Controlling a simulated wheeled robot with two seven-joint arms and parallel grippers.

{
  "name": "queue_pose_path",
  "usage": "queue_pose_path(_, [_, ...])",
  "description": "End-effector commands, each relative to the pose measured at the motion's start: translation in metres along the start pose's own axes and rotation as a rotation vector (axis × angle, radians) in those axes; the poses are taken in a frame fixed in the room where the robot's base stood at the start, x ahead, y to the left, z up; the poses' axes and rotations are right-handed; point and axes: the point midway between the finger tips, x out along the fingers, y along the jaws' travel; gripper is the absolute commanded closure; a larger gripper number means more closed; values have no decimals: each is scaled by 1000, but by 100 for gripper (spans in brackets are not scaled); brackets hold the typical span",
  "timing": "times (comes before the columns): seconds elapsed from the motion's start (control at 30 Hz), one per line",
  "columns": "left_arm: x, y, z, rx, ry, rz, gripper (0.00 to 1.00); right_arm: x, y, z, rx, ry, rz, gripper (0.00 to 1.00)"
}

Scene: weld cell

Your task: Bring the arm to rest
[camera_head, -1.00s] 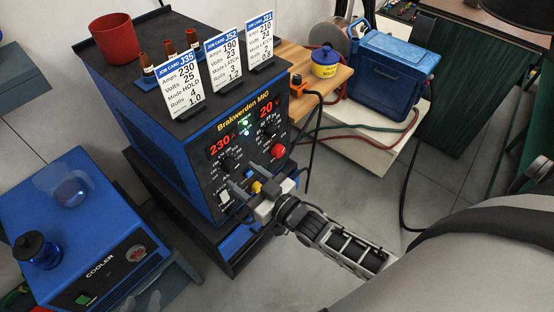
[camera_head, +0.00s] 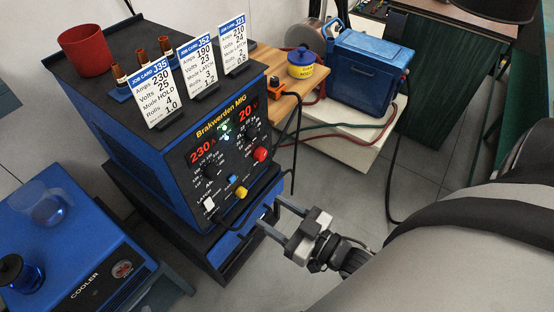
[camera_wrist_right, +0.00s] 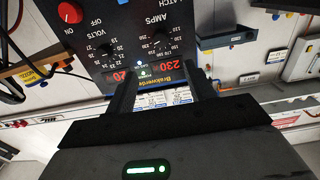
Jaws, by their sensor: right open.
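My right gripper (camera_head: 268,211) is in front of the lower right part of the blue welder (camera_head: 150,165), its two fingers spread with nothing between them. The fingers point at the machine, near the blue drawer front below the panel. They look clear of the panel, though the exact gap is hard to tell. In the right wrist view the two dark fingers (camera_wrist_right: 165,82) stand apart, with the welder's panel (camera_wrist_right: 135,45) beyond, upside down. The panel shows 230 amps and 20 volts. My left gripper is not in view.
Job cards (camera_head: 158,92) and a red cup (camera_head: 84,52) stand on the welder. A blue cooler (camera_head: 70,245) is at lower left. A wooden shelf (camera_head: 282,95) holds a yellow-blue tub (camera_head: 301,66); a blue case (camera_head: 365,75) sits to its right. Open floor (camera_head: 345,205) lies right of the welder.

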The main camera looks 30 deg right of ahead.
Motion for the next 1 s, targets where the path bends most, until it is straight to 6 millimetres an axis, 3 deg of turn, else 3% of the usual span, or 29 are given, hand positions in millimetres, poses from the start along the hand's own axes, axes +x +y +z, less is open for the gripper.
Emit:
queue_pose_path(0.3, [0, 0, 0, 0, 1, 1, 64, 1, 0, 0, 0, -5, 1, 46])
queue_pose_path(0.47, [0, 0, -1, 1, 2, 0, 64, 13, -2, 1, 2, -102, 25, 46])
queue_pose_path(0.7, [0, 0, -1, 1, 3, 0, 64, 23, -6, 2, 9, -483, 99, 46])
queue_pose_path(1.0, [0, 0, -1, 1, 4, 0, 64, -18, -11, -13, 37, -906, 155, 46])
